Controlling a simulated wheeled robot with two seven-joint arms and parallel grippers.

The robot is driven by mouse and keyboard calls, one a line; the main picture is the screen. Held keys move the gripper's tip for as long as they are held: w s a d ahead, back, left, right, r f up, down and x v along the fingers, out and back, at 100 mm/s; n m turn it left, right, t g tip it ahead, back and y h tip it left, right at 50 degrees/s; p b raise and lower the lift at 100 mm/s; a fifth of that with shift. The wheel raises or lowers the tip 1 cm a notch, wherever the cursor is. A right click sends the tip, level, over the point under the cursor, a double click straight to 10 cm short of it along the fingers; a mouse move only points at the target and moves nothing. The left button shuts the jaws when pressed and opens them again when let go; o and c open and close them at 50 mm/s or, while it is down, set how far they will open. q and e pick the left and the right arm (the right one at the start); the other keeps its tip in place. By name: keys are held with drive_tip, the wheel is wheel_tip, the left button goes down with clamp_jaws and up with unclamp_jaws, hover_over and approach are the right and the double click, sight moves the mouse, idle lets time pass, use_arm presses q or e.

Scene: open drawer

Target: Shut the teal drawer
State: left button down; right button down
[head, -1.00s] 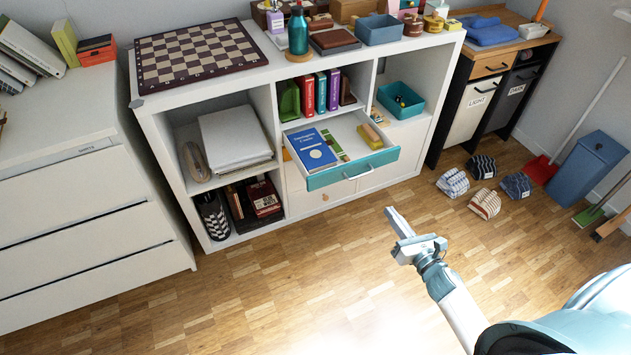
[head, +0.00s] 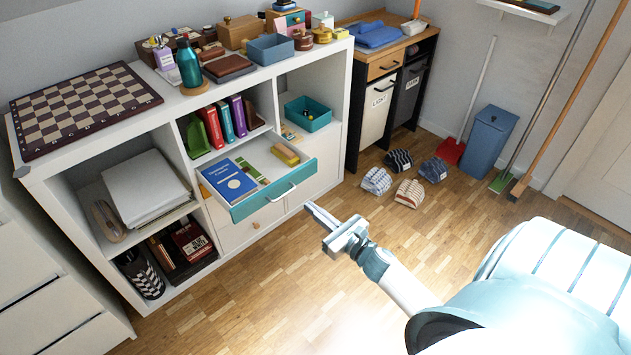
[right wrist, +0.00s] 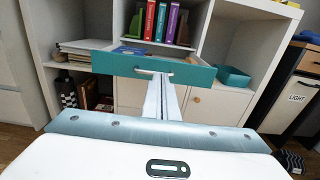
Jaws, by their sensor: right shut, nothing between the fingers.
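The teal drawer (head: 274,189) stands pulled out of the white shelf unit, with its metal bar handle (head: 281,196) on the front. A blue book (head: 229,181), a green item and a yellow item lie inside it. My right gripper (head: 309,206) is shut and empty, in front of the drawer and a little to the right of the handle in the head view. In the right wrist view, the drawer front (right wrist: 110,62) lies straight ahead, and the shut fingers (right wrist: 162,90) overlap the handle's right part. I cannot tell whether they touch it. My left gripper is not in view.
The white shelf unit (head: 95,150) holds books, a teal bin (head: 308,114) and papers. A chessboard (head: 80,105) and bottles stand on top. The wooden floor before the drawer is clear.

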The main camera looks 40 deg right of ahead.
approach(281, 182)
drive_tip(key=w, duration=0.5)
drive_tip(key=shift+w+a, duration=0.15)
drive_tip(key=shift+a, duration=0.15)
drive_tip(key=shift+w, duration=0.5)
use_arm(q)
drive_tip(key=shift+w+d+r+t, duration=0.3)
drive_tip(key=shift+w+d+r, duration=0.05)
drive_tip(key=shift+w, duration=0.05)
use_arm(e)
drive_tip(key=shift+w+a, duration=0.1)
use_arm(q)
drive_tip(key=shift+b, duration=0.3)
